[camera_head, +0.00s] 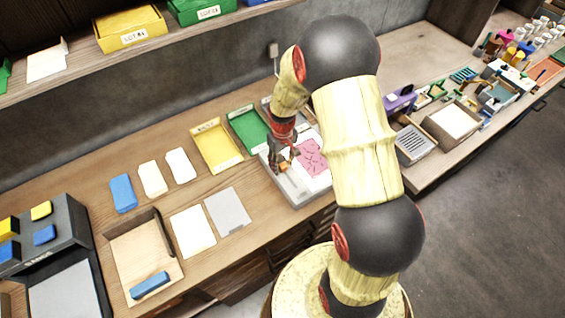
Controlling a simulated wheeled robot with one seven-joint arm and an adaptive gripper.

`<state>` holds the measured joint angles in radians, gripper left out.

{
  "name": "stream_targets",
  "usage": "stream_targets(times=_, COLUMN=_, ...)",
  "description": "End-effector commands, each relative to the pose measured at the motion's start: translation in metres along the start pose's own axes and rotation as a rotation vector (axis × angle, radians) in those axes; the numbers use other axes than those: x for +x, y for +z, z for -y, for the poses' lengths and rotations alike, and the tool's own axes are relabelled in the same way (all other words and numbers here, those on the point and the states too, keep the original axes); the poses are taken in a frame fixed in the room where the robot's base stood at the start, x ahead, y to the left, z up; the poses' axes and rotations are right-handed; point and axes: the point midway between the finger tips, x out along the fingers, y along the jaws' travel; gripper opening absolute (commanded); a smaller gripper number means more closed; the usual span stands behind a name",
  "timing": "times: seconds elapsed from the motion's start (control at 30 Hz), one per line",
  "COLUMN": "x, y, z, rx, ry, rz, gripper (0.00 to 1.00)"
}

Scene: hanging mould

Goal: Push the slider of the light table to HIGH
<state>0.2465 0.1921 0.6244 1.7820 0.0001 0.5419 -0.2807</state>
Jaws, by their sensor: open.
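The light table (298,195) is a grey box on the workbench with a bright white top and a pink patterned sheet (311,157) on it. My gripper (280,165) is over its left part, pointing down, with its fingers apart. A small orange-brown piece (285,169) shows by the fingertips at the left side of the light table; it may be the slider knob. I cannot tell whether the fingers touch it. The slider's track and the HIGH mark are not readable. My arm hides the right side of the light table.
A green tray (232,121) and a yellow tray (196,134) lie left of the light table. A grey sheet (228,211) and a white sheet (193,231) lie in front of them. A shelf (193,36) with boxes runs above the bench's back.

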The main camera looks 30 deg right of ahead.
Motion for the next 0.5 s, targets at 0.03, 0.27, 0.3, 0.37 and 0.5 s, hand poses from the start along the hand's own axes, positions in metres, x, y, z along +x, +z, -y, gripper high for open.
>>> stream_targets(times=0.03, x=0.0, y=0.0, z=0.0, rx=0.0, ry=0.0, rz=0.001, gripper=0.42)
stream_targets(times=0.27, x=-0.007, y=-0.001, z=0.0, rx=0.0, ry=0.0, rz=-0.001, gripper=0.42)
stream_targets(times=0.3, x=-0.012, y=-0.001, z=0.0, rx=0.0, ry=0.001, rz=-0.003, gripper=0.42)
stream_targets(times=0.37, x=-0.022, y=-0.002, z=-0.001, rx=0.0, ry=0.001, rz=-0.004, gripper=0.42)
stream_targets(times=0.5, x=-0.049, y=-0.002, z=-0.001, rx=0.0, ry=0.001, rz=-0.005, gripper=0.42)
